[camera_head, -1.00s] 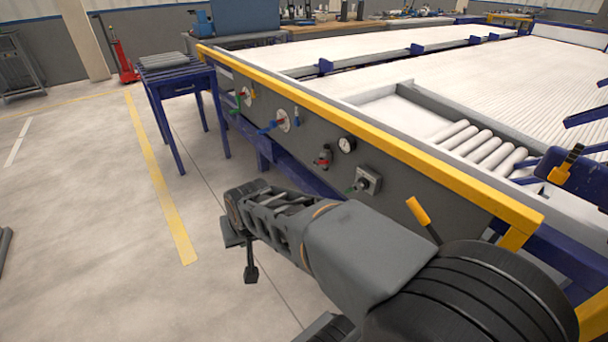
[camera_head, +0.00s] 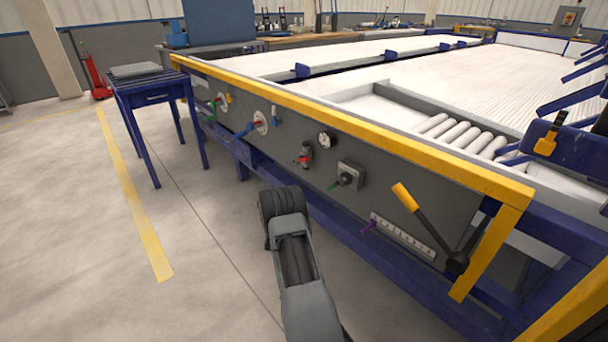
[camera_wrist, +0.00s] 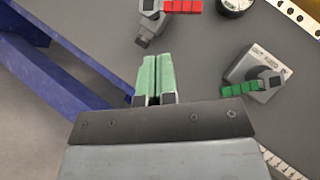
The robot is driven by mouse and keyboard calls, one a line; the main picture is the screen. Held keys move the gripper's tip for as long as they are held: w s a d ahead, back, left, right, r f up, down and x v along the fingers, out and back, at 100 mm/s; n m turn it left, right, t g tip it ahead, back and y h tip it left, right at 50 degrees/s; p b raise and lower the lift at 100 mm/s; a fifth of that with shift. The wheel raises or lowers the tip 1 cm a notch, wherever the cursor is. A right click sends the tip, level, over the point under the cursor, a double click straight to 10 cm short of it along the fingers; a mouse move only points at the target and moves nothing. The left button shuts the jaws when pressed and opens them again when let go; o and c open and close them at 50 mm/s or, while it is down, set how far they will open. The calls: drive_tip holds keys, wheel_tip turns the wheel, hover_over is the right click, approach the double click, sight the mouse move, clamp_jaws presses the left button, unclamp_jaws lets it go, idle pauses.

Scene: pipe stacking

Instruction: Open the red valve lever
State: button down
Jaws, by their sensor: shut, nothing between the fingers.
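The red valve lever (camera_wrist: 183,6) lies at the top edge of the wrist view, on a grey valve body (camera_wrist: 152,25). In the head view the red lever (camera_head: 303,160) is small, on the dark side panel below the round gauge. My gripper (camera_wrist: 157,62) has two green fingers side by side, shut with nothing held. They point toward the valve, apart from the lever in the picture. The gap in depth to the panel is hard to judge. In the head view my arm hides the fingers.
A grey switch box with a green handle (camera_wrist: 240,89) sits right of my fingers. A round gauge (camera_head: 325,141) is above the valve. Blue frame beams (camera_wrist: 60,75) run at the left of the wrist view. A yellow-handled lever (camera_head: 405,197) stands at the panel's right. The floor (camera_head: 90,220) is open at left.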

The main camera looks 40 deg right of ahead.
sight(301, 160)
drive_tip(key=w+d+r+m+g+h+b, duration=0.1)
drive_tip(key=d+r+m+h+b, duration=0.1)
drive_tip(key=d+r, duration=0.4)
drive_tip(key=shift+w+d+r+m+g+h+b, duration=0.35)
drive_tip(key=shift+d+m+b, duration=0.35)
drive_tip(key=shift+d+b, duration=0.4)
drive_tip(key=shift+s+f, duration=0.1)
